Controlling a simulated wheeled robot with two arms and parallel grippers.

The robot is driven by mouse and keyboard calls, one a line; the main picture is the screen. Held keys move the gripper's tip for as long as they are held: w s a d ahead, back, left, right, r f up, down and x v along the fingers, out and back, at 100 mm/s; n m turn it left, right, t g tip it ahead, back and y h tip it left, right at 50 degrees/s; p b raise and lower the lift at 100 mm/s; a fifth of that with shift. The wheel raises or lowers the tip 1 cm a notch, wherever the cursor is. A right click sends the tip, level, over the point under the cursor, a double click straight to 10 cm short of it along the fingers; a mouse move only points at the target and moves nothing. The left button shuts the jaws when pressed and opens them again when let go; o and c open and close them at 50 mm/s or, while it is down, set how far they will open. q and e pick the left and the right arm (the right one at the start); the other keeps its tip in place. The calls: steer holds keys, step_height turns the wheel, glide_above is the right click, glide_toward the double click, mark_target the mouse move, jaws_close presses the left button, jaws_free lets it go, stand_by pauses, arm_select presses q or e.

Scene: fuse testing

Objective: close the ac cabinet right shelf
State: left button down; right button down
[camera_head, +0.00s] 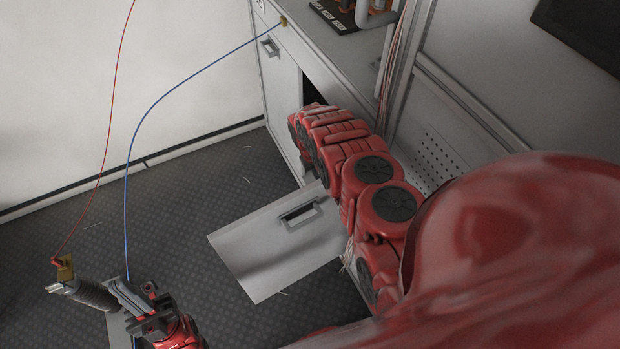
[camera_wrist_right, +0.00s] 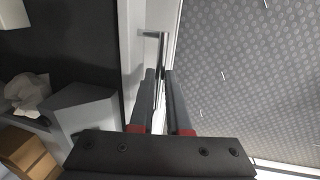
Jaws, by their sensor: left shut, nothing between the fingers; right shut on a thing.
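The AC cabinet (camera_head: 348,48) stands at top centre in the head view, its left door (camera_head: 277,85) closed. The grey-white right panel (camera_head: 255,255) stands out open over the floor, with a metal handle (camera_head: 316,209). In the right wrist view, my right gripper (camera_wrist_right: 160,75) is shut on a metal handle (camera_wrist_right: 150,34) beside a white panel edge (camera_wrist_right: 133,50). In the head view my right arm hides that gripper. My left gripper (camera_head: 128,297) is shut at lower left, away from the cabinet, with nothing seen between its fingers.
A red wire (camera_head: 108,150) and a blue wire (camera_head: 152,110) hang at left. The blue one reaches a brass clip (camera_head: 283,21) on the cabinet top. A grey-handled probe (camera_head: 95,293) lies beside my left gripper. Dark patterned floor (camera_head: 170,225) is mostly clear.

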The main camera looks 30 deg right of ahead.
steer(key=shift+d, duration=0.2)
steer(key=c, duration=1.2)
jaws_free()
steer(key=shift+a, duration=0.1)
steer(key=shift+o, duration=0.2)
steer(key=a+r+p, duration=0.3)
steer(key=r+p, duration=1.1)
steer(key=r, duration=0.3)
steer(key=shift+a, duration=0.2)
